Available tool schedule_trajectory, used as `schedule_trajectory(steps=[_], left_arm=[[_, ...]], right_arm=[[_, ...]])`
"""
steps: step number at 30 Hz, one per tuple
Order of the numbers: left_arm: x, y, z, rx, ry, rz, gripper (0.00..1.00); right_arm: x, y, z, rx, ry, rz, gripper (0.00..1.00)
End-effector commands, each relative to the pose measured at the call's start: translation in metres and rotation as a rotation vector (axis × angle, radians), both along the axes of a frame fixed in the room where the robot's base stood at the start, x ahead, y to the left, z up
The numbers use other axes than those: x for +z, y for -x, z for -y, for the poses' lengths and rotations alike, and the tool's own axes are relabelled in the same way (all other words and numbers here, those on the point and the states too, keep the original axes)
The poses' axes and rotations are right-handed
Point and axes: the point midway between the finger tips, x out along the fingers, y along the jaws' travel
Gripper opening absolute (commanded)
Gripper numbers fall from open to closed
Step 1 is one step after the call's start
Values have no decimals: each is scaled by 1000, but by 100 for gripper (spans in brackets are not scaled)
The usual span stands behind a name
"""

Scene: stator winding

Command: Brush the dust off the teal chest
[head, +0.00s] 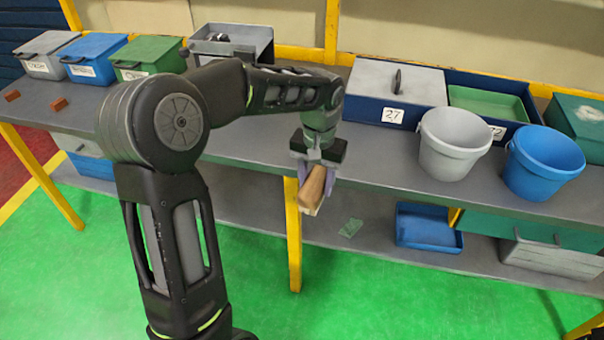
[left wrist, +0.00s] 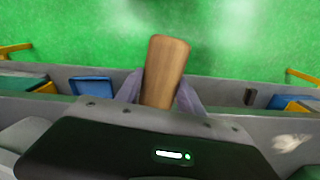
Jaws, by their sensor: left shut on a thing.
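My left gripper (head: 316,178) is shut on a wooden brush (head: 313,190), which points downward in front of the table's front edge. In the left wrist view the brush (left wrist: 165,72) shows as a plain wooden block between two purple-grey fingers; its bristles are hardly visible. A dark teal chest (head: 578,122) stands on the table at the far right, cut off by the picture's edge, with a pale patch on it. I cannot tell whether that is dust or a label. The gripper is well to its left, apart from it. My right gripper is not in view.
A grey bucket (head: 455,140) and a blue bucket (head: 540,165) stand between the gripper and the chest. Behind them are a grey-lidded blue box (head: 398,85) and an open green-lined tray (head: 488,103). Lidded boxes (head: 92,55) line the table's left. The table front near the gripper is clear.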

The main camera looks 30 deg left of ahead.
Motion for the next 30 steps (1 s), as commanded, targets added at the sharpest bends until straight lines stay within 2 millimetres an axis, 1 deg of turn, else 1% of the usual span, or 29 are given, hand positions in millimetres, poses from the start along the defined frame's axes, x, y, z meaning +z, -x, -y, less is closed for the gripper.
schedule_trajectory(steps=[1,5,8,9,13,15,16,18,21,30], left_arm=[[-12,-4,6,-9,0,-4,7],[-44,-14,21,-32,-4,-5,7],[-75,-19,38,-61,-6,-7,7],[-88,-20,45,-76,-6,-7,7],[-133,-15,75,-135,0,-7,7],[-151,-9,89,-166,4,-3,7],[-157,-7,94,-175,6,-4,7],[-167,-3,102,-193,10,-2,7],[-174,0,107,-204,12,1,7],[-174,0,108,-205,13,2,7]], right_arm=[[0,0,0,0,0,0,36],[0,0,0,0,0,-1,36],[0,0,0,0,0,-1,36],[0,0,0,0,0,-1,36],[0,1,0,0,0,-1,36],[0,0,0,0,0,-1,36],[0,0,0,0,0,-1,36],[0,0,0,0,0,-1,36],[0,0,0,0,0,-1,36],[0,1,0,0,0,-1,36]])
